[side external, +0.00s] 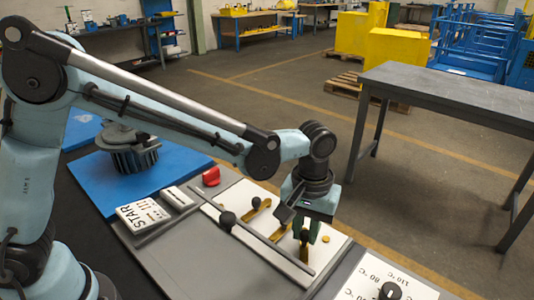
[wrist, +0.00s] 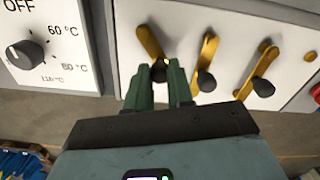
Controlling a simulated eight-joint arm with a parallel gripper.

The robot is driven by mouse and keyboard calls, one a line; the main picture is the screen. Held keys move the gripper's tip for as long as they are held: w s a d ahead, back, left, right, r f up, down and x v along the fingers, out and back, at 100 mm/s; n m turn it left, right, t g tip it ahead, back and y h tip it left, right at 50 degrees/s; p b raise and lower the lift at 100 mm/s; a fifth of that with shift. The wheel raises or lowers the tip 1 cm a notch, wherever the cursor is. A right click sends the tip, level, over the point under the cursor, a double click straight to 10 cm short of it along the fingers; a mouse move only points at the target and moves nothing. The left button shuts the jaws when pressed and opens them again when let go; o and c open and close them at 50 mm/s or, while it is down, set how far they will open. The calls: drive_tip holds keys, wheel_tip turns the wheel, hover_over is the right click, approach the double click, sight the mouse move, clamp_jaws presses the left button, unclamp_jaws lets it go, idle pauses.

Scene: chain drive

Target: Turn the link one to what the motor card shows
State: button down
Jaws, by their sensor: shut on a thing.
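A white plate (side external: 222,203) carries three brass links with black knobs. My gripper (side external: 308,228) reaches down over the right end of the plate. In the wrist view my gripper (wrist: 160,80) is shut on the knob of the leftmost link (wrist: 150,42), the one nearest the dial. The middle link (wrist: 209,47) and the right link (wrist: 269,58) stand free, each with a black knob at its lower end. I cannot read which link is number one. The motor card (side external: 143,213) reads "STAR" with a small drawing under it, and stands left of the plate.
A finned motor (side external: 132,155) sits on a blue mat (side external: 185,172). A red knob (side external: 211,176) is behind the card. A temperature dial (side external: 390,291) is close on the right of the links. An empty grey table (side external: 455,90) stands behind.

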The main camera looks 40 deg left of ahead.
drive_tip(key=n, duration=0.2)
drive_tip(key=s+a+n, duration=0.1)
drive_tip(key=n, duration=0.2)
drive_tip(key=shift+s+a+n, duration=0.15)
drive_tip(key=shift+s+n, duration=0.1)
drive_tip(key=shift+n, duration=0.05)
drive_tip(key=n, duration=0.1)
drive_tip(key=s+n, duration=0.1)
drive_tip(key=n, duration=0.3)
drive_tip(key=shift+s+a, duration=0.2)
drive_tip(key=shift+s, duration=0.15)
drive_tip(key=shift+n, duration=0.3)
drive_tip(key=c, duration=1)
unclamp_jaws()
drive_tip(key=shift+r, duration=0.1)
wheel_tip(320, 180, up, 12)
